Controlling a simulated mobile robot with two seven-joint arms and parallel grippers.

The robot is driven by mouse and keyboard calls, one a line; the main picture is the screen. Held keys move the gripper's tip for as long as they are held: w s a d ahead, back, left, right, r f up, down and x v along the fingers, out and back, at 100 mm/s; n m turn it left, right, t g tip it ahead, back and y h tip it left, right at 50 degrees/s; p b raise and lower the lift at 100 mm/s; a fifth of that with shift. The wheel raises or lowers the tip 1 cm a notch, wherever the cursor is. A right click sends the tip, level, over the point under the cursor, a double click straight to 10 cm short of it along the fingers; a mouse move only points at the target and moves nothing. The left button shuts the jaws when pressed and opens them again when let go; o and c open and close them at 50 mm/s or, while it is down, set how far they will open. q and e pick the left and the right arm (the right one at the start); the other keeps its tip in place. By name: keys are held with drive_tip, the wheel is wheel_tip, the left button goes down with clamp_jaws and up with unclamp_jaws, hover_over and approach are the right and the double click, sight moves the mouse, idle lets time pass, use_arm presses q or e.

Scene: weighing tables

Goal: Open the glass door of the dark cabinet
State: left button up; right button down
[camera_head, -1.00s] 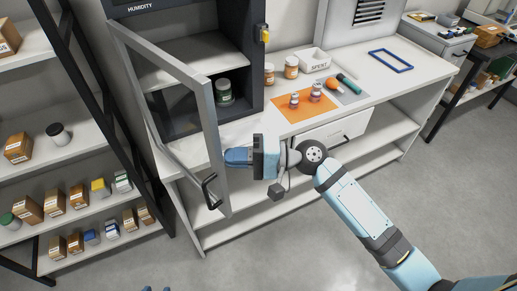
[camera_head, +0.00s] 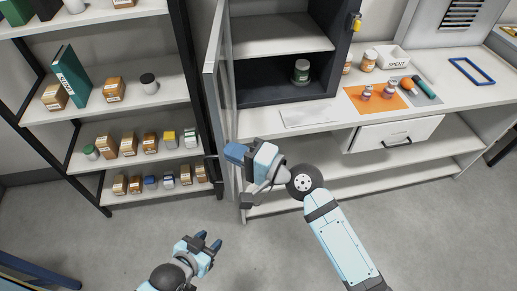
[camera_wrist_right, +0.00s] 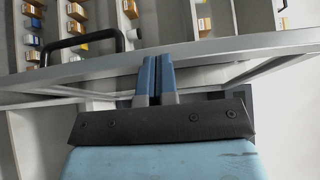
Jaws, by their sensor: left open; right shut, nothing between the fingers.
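The dark cabinet (camera_head: 326,67) stands open at the top middle of the head view, with a jar (camera_head: 301,72) inside. Its glass door (camera_head: 212,95) is swung wide to the left, almost edge-on to the camera. The door's frame (camera_wrist_right: 245,45) crosses the right wrist view, with the dark handle (camera_wrist_right: 88,42) at its left. My right gripper (camera_head: 232,152) is shut and empty, its fingertips at the inner side of the door's lower part. Whether they touch it I cannot tell. My left gripper (camera_head: 212,243) is open and empty, low over the floor.
A shelf rack (camera_head: 130,105) with several boxes and jars stands at the left, close to the open door. The floor in front is clear.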

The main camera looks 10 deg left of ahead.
use_arm(q)
drive_tip(key=shift+d+r, duration=0.35)
drive_tip(key=shift+d, duration=0.05)
use_arm(e)
drive_tip(key=a, duration=0.2)
drive_tip(key=s+a, duration=0.1)
drive_tip(key=a, duration=0.1)
drive_tip(key=shift+s, duration=0.1)
drive_tip(key=shift+a+r, duration=0.1)
use_arm(q)
drive_tip(key=shift+w+f, duration=0.1)
